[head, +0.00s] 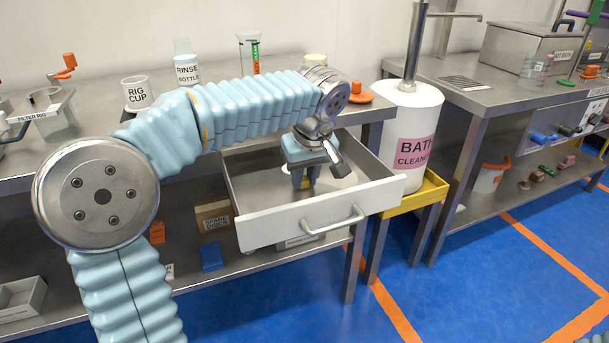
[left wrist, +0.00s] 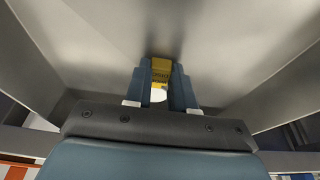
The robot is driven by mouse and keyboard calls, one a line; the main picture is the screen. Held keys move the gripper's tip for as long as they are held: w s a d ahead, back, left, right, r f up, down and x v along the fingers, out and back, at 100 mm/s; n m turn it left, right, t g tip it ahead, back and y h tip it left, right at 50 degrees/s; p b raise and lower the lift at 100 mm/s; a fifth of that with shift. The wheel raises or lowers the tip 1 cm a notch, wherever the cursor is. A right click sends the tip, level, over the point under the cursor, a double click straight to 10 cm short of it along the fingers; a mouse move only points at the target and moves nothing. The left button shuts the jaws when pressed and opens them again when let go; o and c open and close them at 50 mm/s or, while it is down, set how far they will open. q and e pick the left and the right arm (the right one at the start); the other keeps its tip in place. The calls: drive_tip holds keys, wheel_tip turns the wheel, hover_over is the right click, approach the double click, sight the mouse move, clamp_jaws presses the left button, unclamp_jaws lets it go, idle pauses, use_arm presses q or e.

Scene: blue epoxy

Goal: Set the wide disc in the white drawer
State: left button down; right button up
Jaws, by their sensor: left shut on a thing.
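The white drawer (head: 300,222) is pulled out below the left bench, with a bare metal inside. My left gripper (head: 305,178) reaches down into it from above. Its fingers are shut on a small yellow piece, seemingly the wide disc (head: 307,185), which is mostly hidden by the fingers. In the left wrist view, my left gripper (left wrist: 160,85) has this yellow disc (left wrist: 160,70) with dark marks between its fingertips, close to the drawer floor. I cannot tell whether it touches the floor. My right gripper is not in view.
A bath cleaner bottle (head: 412,130) stands on a yellow stand right of the drawer. The bench holds a rig cup (head: 137,93), a rinse bottle (head: 187,68) and an orange-topped piece (head: 357,91). A cardboard box (head: 213,214) sits on the shelf below.

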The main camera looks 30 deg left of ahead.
use_arm(q)
drive_tip(key=shift+f, duration=0.1)
drive_tip(key=c, duration=0.9)
unclamp_jaws()
drive_tip(key=shift+c, duration=0.2)
drive_tip(key=shift+d+r, duration=0.1)
drive_tip(key=shift+r, duration=0.35)
drive_tip(key=p+v, duration=0.1)
drive_tip(key=v, duration=1)
drive_tip(key=shift+s+r+p, duration=0.15)
drive_tip(key=shift+r+p, duration=0.05)
drive_tip(key=shift+p, duration=0.2)
